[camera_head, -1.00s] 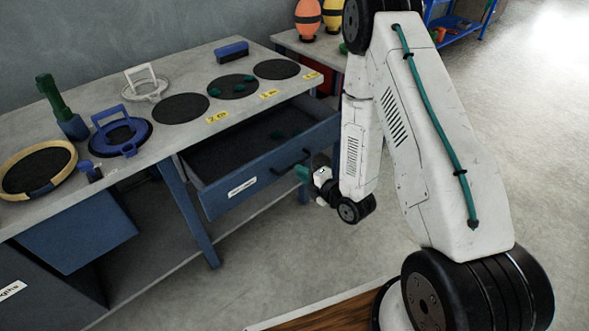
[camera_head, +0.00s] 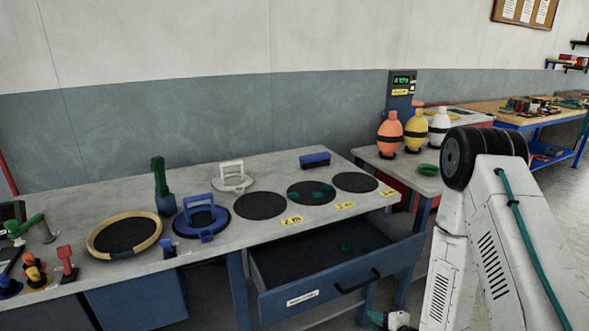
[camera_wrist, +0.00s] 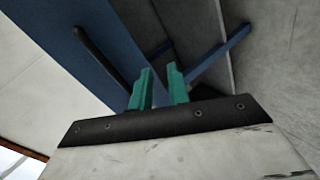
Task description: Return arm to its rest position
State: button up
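My arm (camera_head: 485,240) is folded at the right of the head view, its white links bent down from a black elbow joint. My gripper (camera_head: 376,318) shows only partly at the bottom edge, below and in front of the open drawer (camera_head: 335,283). In the wrist view my gripper (camera_wrist: 161,70) has its two teal fingers apart with nothing between them. A dark handle bar (camera_wrist: 100,55) and a blue panel lie beyond the fingers, apart from them.
The grey workbench (camera_head: 268,168) holds black discs, a blue ring tool (camera_head: 201,215), a wooden-rimmed ring (camera_head: 90,243) and a blue brush (camera_head: 314,160). The drawer juts out with green scraps inside. Orange, yellow and white floats (camera_head: 416,128) stand on a side table.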

jog(key=s+d+f+m+g+h, duration=0.3)
jog(key=s+d+m+g, duration=0.1)
jog(key=m+g, duration=0.15)
jog(key=s+d+r+m+g+h, duration=0.1)
jog(key=s+d+r+m+g, duration=0.15)
jog(key=r, duration=0.25)
jog(key=s+d+r+m+g+h, duration=0.1)
jog(key=s+r+m+g, duration=0.1)
jog(key=r+m, duration=0.3)
jog(key=s+a+r+m, duration=0.2)
jog(key=s+r, duration=0.4)
jog(key=r, duration=0.5)
jog(key=s+a+r+m, duration=0.1)
jog(key=s+r+m, duration=0.1)
jog(key=s+r, duration=0.4)
jog(key=s+a+r+m, duration=0.2)
jog(key=s+r, duration=0.4)
jog(key=r, duration=1)
jog(key=shift+a+r+m, duration=0.2)
jog(key=shift+a+m, duration=0.1)
